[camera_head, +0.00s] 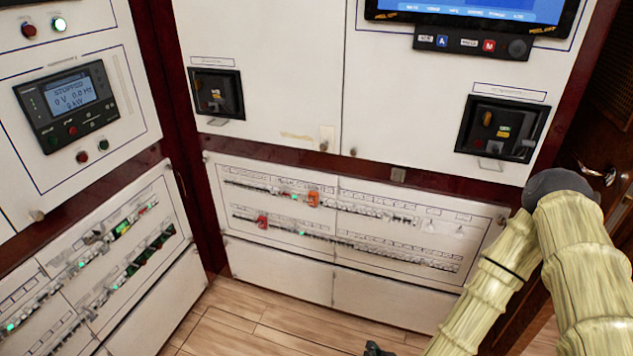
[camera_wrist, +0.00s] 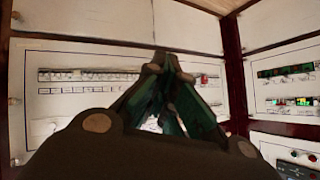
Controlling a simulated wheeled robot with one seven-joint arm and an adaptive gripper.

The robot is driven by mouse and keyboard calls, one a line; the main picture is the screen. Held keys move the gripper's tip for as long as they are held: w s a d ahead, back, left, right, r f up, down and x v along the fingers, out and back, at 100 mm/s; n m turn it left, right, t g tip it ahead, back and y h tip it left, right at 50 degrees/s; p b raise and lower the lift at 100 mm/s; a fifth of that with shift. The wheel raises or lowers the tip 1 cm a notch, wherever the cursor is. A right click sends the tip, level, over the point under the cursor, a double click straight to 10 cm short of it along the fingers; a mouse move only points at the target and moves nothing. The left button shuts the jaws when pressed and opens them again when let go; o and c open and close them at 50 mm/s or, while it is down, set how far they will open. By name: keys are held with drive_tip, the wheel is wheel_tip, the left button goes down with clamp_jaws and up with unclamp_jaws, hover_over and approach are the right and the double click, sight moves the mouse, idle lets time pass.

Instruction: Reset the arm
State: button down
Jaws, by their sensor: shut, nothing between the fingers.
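My arm shows at the right of the head view as pale yellow ribbed links, bent at a dark joint. A small dark part of my gripper (camera_head: 376,349) shows at the bottom edge of the head view, low over the wood floor. In the wrist view, my gripper (camera_wrist: 168,62) points at a white breaker panel (camera_wrist: 50,108), its fingers drawn together at the tips. The fingers are shut and hold nothing. Whether the fingertips touch the panel cannot be told.
The breaker rows (camera_head: 345,215) have orange and red switches and green lights. A second breaker panel (camera_head: 40,268) stands at left, below a controller screen (camera_head: 73,93) reading STOPPED. Two black breaker units (camera_head: 216,95) and a blue monitor sit above. Wood floor (camera_head: 265,325) is clear.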

drive_tip(key=s+d+f+g, duration=0.2)
drive_tip(key=s+g, duration=0.1)
drive_tip(key=s, duration=0.4)
drive_tip(key=s+d+f+n+g+h, duration=0.1)
drive_tip(key=s+d+f+g, duration=0.1)
drive_tip(key=s, duration=0.5)
drive_tip(key=s+d+f+g, duration=0.2)
drive_tip(key=s+d+g, duration=0.1)
drive_tip(key=s+g, duration=0.2)
drive_tip(key=shift+s+d+n+h, duration=0.3)
drive_tip(key=shift+s+h, duration=0.1)
drive_tip(key=shift+s, duration=0.75)
drive_tip(key=c, duration=2)
unclamp_jaws()
drive_tip(key=shift+s+d, duration=0.25)
drive_tip(key=o, duration=0.7)
drive_tip(key=shift+s+d+r, duration=0.1)
drive_tip(key=shift+d, duration=0.05)
drive_tip(key=shift+c, duration=0.7)
